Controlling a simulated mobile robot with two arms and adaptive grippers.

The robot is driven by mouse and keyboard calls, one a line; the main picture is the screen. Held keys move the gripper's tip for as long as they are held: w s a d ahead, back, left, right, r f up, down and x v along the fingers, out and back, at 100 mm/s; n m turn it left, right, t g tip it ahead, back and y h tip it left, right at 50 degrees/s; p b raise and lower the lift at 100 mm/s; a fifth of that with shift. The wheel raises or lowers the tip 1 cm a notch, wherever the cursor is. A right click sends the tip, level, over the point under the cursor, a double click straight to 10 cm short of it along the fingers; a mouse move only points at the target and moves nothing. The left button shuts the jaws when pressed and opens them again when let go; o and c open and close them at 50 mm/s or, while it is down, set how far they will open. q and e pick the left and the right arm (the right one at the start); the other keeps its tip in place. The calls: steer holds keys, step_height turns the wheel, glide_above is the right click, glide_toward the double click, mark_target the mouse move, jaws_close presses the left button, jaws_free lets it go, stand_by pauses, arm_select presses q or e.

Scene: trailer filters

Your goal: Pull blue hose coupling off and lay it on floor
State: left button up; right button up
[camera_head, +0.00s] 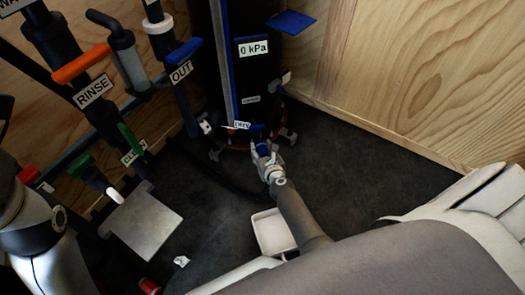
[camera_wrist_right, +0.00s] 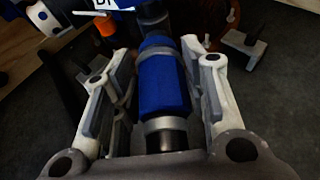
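The blue hose coupling (camera_wrist_right: 163,80) is in the middle of the right wrist view, with a grey ring and a dark hose at its near end. It also shows in the head view (camera_head: 262,149), low on the dark tank. My right gripper (camera_wrist_right: 157,55) has one finger on each side of the coupling. Narrow gaps seem to show between the fingers and the blue sleeve, so it looks open around it. In the head view my right gripper (camera_head: 265,158) reaches down to the coupling. My left gripper is out of view; only my left arm shows at the left edge.
The black tank (camera_head: 250,85) with a "0 kPa" label stands against the plywood wall (camera_head: 440,70). Pipes with RINSE and OUT labels fill the left. A white tray (camera_head: 271,233) lies on the dark floor, which is clear to the right (camera_head: 370,175). A grey plate (camera_head: 145,225) is at left.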

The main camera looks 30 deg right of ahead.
jaws_close()
steer(key=s+a, duration=0.1)
steer(key=s, duration=0.5)
stand_by(1.0)
steer(key=shift+a, duration=0.15)
